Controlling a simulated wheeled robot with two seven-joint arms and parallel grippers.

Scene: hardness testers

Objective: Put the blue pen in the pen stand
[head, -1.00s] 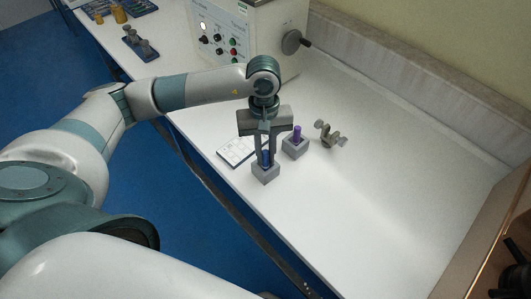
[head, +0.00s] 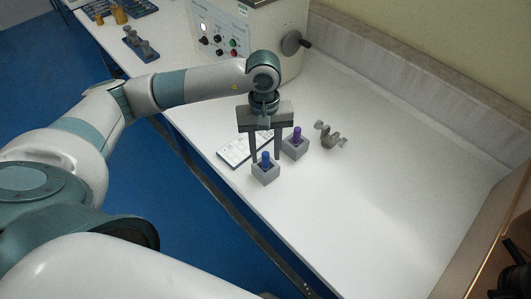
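The blue pen (head: 265,159) stands upright in a grey square block (head: 265,175), which looks like the pen stand, near the front edge of the white table. Only the pen's upper part shows above the block. My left gripper (head: 266,158) points down at the pen. Its two fingers are spread apart, one on each side of the pen's top, with gaps visible, so it is open and holds nothing. How far behind or above the pen the fingertips are is hard to tell. My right gripper is not in view.
A second grey block (head: 295,149) with a purple pen (head: 297,134) stands close behind to the right. A grey metal fixture (head: 329,137) is right of it. A white card (head: 237,152) lies to the left. A tester machine (head: 240,35) stands at the back. The table's right side is clear.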

